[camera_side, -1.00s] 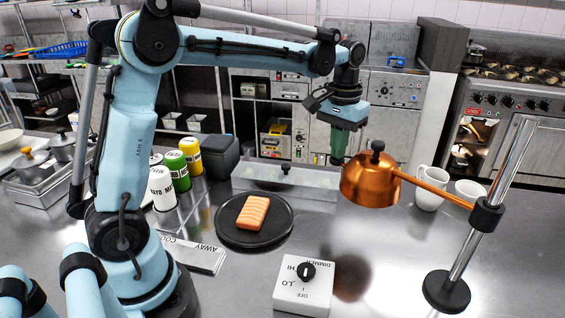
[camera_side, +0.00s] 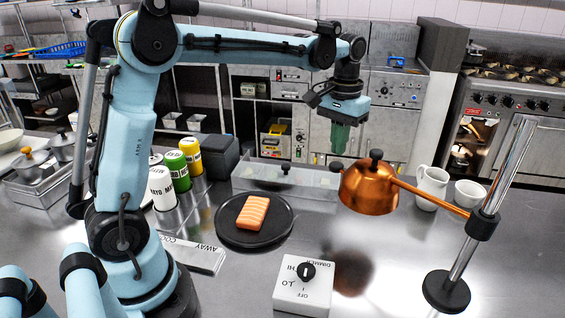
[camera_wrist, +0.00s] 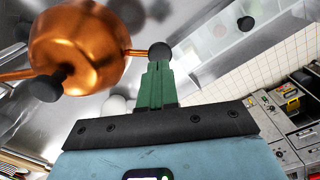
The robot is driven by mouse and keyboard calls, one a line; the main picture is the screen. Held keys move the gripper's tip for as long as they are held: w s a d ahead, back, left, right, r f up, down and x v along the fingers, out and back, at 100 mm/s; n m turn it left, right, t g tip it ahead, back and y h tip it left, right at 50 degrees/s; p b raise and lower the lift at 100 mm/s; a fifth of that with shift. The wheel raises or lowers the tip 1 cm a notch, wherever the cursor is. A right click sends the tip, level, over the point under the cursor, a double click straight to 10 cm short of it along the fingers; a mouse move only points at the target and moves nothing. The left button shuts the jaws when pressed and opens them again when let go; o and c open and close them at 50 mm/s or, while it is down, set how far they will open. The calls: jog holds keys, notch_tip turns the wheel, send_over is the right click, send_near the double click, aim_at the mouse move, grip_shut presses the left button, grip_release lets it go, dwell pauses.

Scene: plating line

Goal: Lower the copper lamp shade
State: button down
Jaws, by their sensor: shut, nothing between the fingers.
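The copper lamp shade (camera_side: 368,192) hangs on a copper arm (camera_side: 430,192) clamped by a black collar (camera_side: 482,225) to a slanted chrome post. A black knob tops the shade, and a short side handle ends in a black ball (camera_side: 337,166). The shade fills the upper left of the wrist view (camera_wrist: 80,45), with the ball (camera_wrist: 160,51) at its right. My gripper (camera_side: 338,151) is shut and empty, pointing down just above the ball, with a small gap in the side view. In the wrist view its green fingertips (camera_wrist: 158,66) appear close to the ball; contact cannot be told there.
Below stand a white dimmer box (camera_side: 304,285) and a black plate (camera_side: 277,232) with a salmon-coloured block. White mugs (camera_side: 431,188) stand behind the lamp arm. A lidded clear container (camera_side: 310,178) lies behind the plate. The counter between dimmer and lamp base (camera_side: 446,291) is clear.

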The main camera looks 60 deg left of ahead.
notch_tip(320, 180, up, 6)
dwell(0.7)
jog(key=shift+r, duration=0.1)
jog(key=s+d+f+m+t, duration=0.1)
jog(key=s+f+t, duration=0.2)
jog(key=s, duration=0.4)
jog(key=s+d+f+m+t, duration=0.2)
jog(key=s+f+t, duration=0.2)
jog(key=s+f, duration=0.2)
jog(key=shift+s+d, duration=0.25)
jog(key=shift+s, duration=0.9)
